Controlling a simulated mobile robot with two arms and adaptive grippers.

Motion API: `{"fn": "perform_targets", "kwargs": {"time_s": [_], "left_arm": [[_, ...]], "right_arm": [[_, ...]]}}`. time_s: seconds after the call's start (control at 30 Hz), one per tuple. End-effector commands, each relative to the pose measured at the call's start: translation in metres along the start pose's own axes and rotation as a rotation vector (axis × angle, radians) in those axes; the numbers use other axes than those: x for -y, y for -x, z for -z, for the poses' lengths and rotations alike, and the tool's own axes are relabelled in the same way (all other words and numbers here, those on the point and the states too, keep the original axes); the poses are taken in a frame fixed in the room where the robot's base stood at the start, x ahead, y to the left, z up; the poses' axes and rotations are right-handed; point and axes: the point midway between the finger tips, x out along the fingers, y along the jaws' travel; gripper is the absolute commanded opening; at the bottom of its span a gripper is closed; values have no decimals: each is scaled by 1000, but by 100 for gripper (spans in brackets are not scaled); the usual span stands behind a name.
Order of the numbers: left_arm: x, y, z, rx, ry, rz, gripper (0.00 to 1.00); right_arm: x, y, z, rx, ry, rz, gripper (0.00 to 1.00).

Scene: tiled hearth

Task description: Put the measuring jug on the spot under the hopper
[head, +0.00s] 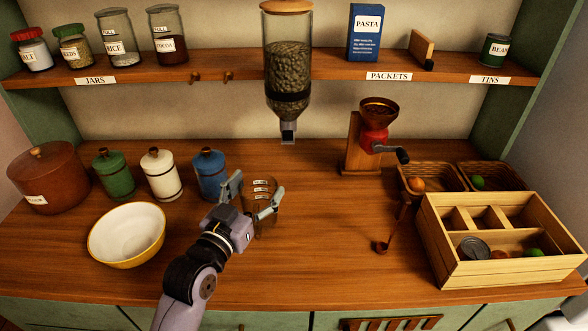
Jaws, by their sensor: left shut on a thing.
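The clear measuring jug (264,205) with pale markings stands upright between the fingers of my left gripper (254,193), which is shut on it. I cannot tell whether its base touches the counter. The hopper (288,75), a glass container of dark beans or pellets with a wooden lid and a grey spout, is mounted at the shelf. Its spout points down over bare counter, behind and slightly right of the jug. No marking shows on the spot under it. My right gripper is not in view.
Blue (210,173), white (161,174) and green (113,173) canisters stand left of the jug, with a bowl (127,235) in front. A grinder (373,140) stands right of the hopper. A wooden scoop (391,230) and a divided crate (497,270) are further right. The counter below the spout is clear.

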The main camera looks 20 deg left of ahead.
Motion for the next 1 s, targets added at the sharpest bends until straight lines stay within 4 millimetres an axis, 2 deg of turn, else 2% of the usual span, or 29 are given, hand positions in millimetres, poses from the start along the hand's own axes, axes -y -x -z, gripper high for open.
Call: {"fn": "perform_targets", "kwargs": {"time_s": [0.1,0.2,0.53,0.63,0.77,1.0], "left_arm": [[0,-31,6,-6,4,0,16],[0,-59,6,-6,3,-1,16],[-1,-143,5,-4,2,-1,16],[0,-158,4,-4,1,-1,16],[0,-166,3,-4,1,0,16],[0,-166,-28,0,-1,0,16]], "right_arm": [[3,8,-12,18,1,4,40],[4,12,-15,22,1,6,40],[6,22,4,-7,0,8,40],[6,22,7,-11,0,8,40],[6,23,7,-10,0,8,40],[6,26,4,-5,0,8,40]]}}
